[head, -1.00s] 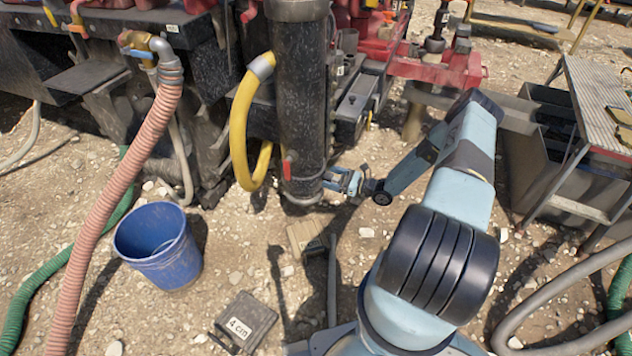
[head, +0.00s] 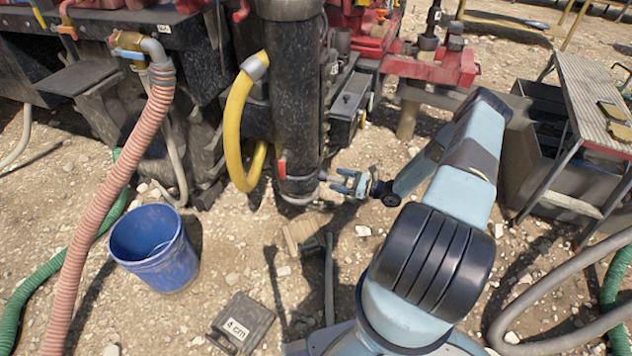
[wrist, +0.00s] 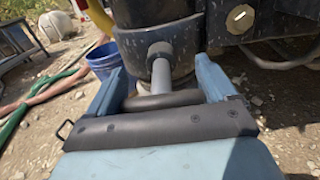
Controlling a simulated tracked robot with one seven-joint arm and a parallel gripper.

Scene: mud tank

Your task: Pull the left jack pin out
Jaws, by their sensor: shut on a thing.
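The jack pin (wrist: 161,75) is a grey rod with a dark crosswise handle (wrist: 163,101). It points out from a round collar (wrist: 160,49) low on the black jack cylinder (head: 293,100). My gripper (head: 343,184) is at the lower right of the cylinder in the head view, with the pale rod (head: 326,178) showing between them. In the wrist view my gripper (wrist: 162,70) has a finger on each side of the handle and is shut on it. The rod still meets the collar; how deep it sits is hidden.
A yellow hose (head: 235,125) and a red lever (head: 282,168) are by the cylinder. A metal bench (head: 590,95) stands right. Stony ground lies under my gripper.

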